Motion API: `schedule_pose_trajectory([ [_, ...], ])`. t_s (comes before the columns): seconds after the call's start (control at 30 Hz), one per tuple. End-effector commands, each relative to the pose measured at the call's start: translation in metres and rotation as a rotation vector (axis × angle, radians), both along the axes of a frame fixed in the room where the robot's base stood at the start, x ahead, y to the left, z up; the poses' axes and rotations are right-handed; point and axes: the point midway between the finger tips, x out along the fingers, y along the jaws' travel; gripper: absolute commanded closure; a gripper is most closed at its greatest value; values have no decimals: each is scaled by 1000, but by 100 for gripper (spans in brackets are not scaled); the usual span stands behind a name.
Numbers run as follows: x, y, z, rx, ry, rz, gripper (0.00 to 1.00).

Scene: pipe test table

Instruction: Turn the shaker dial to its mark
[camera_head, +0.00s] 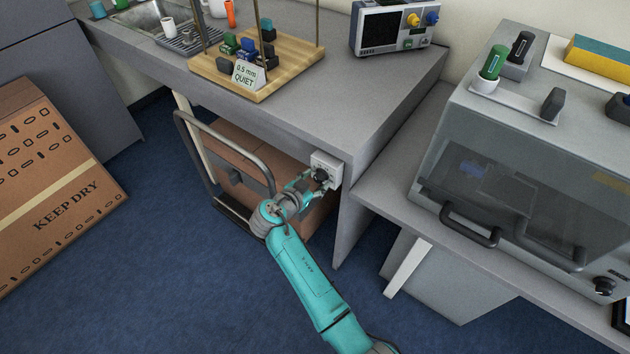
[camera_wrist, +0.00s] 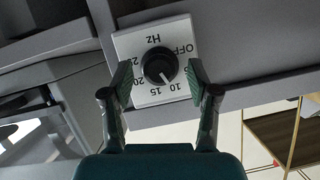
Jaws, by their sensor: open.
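The black round dial (camera_wrist: 159,65) sits on a pale square plate (camera_wrist: 124,45) marked Hz, OFF and several numbers. Its white pointer line points down and slightly right in the wrist view, close to the 10. No separate coloured mark shows on the plate. In the head view the dial (camera_head: 322,177) and its plate (camera_head: 326,160) are on the bench's front, below the top. My gripper (camera_wrist: 158,78) is open, with one finger on each side of the dial; it looks apart from it. My gripper (camera_head: 311,183) partly hides the dial in the head view.
A wooden platform (camera_head: 285,73) with a "0.5 mm QUIET" sign (camera_head: 249,74) stands on the bench above. A trolley with a brown box (camera_head: 240,150) is under the bench. A grey hooded machine (camera_head: 530,170) stands right. Blue floor is open in front.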

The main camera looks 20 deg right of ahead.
Motion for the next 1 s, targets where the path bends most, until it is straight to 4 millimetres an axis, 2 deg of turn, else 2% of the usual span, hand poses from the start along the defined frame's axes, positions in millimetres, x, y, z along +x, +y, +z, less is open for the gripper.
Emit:
schedule_pose_trajectory([
  [0.3, 2, -2, -2, 0, 1, 1, 40],
  [0.33, 2, -2, -2, 0, 1, 1, 43],
  [0.57, 2, -2, -2, 0, 1, 1, 100],
  [1.0, 2, -2, -1, -46, 64, 0, 100],
])
